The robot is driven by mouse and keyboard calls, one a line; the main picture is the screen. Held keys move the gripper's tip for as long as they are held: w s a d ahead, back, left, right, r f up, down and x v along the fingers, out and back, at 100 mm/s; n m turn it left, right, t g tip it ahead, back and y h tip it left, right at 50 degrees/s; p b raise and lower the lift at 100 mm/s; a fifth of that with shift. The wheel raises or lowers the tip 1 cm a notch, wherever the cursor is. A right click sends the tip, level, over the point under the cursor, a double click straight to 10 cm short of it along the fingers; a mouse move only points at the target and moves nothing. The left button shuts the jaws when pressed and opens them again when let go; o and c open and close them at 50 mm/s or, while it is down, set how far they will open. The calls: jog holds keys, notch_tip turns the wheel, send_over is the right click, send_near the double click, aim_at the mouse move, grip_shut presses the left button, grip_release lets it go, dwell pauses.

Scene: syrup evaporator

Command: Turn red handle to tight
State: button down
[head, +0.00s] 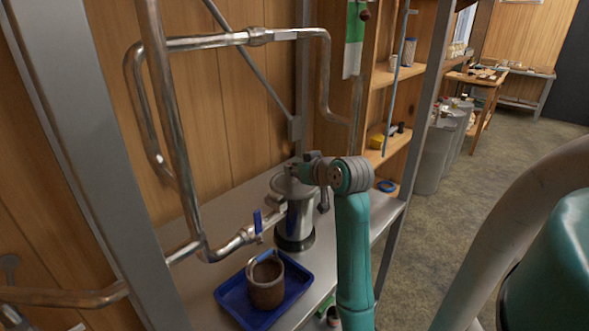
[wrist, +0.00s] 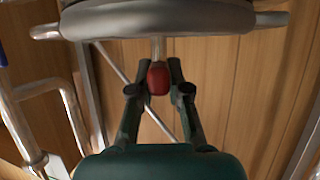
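The red handle (wrist: 158,78) is a small rounded knob on a thin pale stem, in the middle of the wrist view. The stem meets the underside of a round grey metal body (wrist: 160,18). My gripper (wrist: 159,72) has one fingertip on each side of the knob, very close to it. I cannot tell whether the fingers press on it. In the head view my gripper (head: 305,170) is at the upper part of a metal canister (head: 294,212) on the bench. The red handle is hidden there.
A metal pipe with a blue-handled valve (head: 258,220) runs left of the canister. A blue tray (head: 232,297) holding a brown pot (head: 265,284) sits in front. A metal post (head: 420,110) and wooden shelves (head: 385,78) stand on the right. Open floor (head: 440,215) lies beyond.

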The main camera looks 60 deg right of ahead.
dwell(0.3)
jog(key=shift+w+a+m+g+h, duration=0.1)
jog(key=shift+m+g+h, duration=0.7)
jog(key=shift+m+h, duration=0.25)
jog(key=m+g+h, duration=0.2)
jog(key=m+g, duration=0.1)
jog(key=shift+m+h, duration=0.25)
jog(key=m+g+h, duration=0.1)
jog(key=m+g, duration=0.1)
jog(key=g, duration=0.1)
jog(key=m+g+h, duration=0.1)
jog(key=m+g, duration=0.2)
jog(key=shift+m, duration=0.3)
jog(key=c, duration=1.1)
grip_release()
